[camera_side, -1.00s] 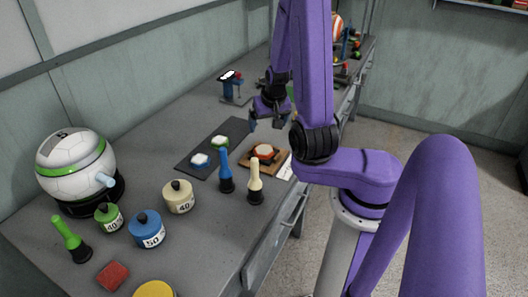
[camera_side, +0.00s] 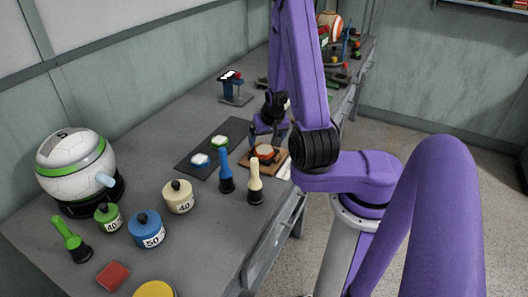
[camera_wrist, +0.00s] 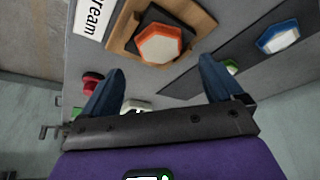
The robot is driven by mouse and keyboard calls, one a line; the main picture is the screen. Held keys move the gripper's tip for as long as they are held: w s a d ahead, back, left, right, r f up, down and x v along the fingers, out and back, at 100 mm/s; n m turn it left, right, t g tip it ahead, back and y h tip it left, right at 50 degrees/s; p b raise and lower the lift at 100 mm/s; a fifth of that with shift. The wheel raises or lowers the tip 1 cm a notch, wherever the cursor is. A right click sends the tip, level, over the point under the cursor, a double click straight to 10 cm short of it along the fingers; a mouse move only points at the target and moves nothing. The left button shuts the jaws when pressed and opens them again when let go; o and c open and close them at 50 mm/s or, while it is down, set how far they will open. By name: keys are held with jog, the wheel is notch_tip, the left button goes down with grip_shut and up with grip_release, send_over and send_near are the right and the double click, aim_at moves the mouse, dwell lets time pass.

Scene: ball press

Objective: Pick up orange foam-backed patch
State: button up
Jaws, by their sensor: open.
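The orange foam-backed patch (camera_side: 264,151) is a hexagon with an orange rim and a pale top. It sits on a dark pad on a small wooden board (camera_side: 280,161) near the table's front edge. In the wrist view the patch (camera_wrist: 160,44) lies beyond the fingertips, roughly between their lines. My gripper (camera_side: 267,138) is open and empty, low over the far side of the board. In the wrist view its two blue fingers (camera_wrist: 160,72) are spread apart, with a gap between them and the patch.
A dark mat (camera_side: 203,172) left of the board holds a blue-rimmed patch (camera_side: 200,160) and a green-rimmed patch (camera_side: 219,142). A blue-handled tool (camera_side: 225,170) and a cream-handled tool (camera_side: 255,182) stand upright close in front. Several weights and a ball stand farther left.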

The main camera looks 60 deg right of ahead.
aim_at(264, 149)
jog(key=shift+x, duration=2.95)
jog(key=c, duration=1.1)
